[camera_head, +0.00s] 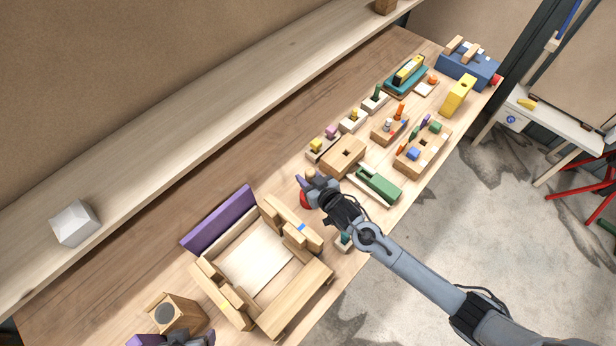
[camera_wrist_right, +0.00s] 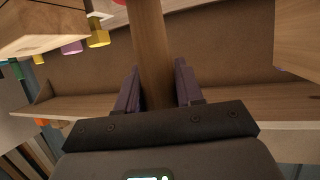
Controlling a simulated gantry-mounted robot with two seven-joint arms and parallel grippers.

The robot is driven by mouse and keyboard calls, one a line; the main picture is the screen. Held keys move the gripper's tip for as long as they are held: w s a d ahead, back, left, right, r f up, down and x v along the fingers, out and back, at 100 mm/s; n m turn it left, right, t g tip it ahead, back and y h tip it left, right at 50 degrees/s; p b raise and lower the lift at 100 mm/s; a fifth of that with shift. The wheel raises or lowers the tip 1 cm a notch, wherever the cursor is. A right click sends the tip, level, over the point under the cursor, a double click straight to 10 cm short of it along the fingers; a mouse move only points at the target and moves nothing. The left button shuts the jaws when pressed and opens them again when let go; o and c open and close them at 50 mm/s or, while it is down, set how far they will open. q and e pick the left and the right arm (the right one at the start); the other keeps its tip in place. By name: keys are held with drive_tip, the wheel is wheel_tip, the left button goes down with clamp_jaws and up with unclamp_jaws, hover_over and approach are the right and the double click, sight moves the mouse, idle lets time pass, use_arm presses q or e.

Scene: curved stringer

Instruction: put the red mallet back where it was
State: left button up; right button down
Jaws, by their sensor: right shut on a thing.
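The red mallet is in my right gripper (camera_head: 313,187). Its red head (camera_head: 304,199) shows beside the purple fingers in the head view, and a light wooden tip shows just above them. In the right wrist view, the mallet's wooden handle (camera_wrist_right: 152,50) runs between the two purple fingers, which are shut on it. A bit of red shows at the top edge there. The gripper is between the wooden tray box and a wooden block with a hole. My left gripper (camera_head: 172,340) is only partly in view at the bottom left edge; its jaws are cut off.
The wooden tray box (camera_head: 255,262) stands left of my right gripper, with a purple panel (camera_head: 218,220) behind it. The holed block (camera_head: 343,156) and a green-and-white tool (camera_head: 378,186) lie to the right. A wooden cup block (camera_head: 174,312) is near the left gripper. The back strip of table is clear.

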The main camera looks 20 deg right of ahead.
drive_tip(key=shift+f, duration=0.15)
drive_tip(key=c, duration=0.7)
unclamp_jaws()
drive_tip(key=shift+r, duration=0.25)
drive_tip(key=s+d+r+g+h, duration=0.1)
drive_tip(key=s+g, duration=0.2)
drive_tip(key=s, duration=0.7)
drive_tip(key=s+d+r+g, duration=0.1)
drive_tip(key=s+d+g, duration=0.1)
drive_tip(key=s, duration=0.9)
drive_tip(key=s+d+r+g+h, duration=0.1)
drive_tip(key=s+g, duration=0.3)
drive_tip(key=s, duration=0.7)
drive_tip(key=shift+d+r+g+h, duration=0.3)
drive_tip(key=shift+d+r+g, duration=0.1)
drive_tip(key=shift+r, duration=0.1)
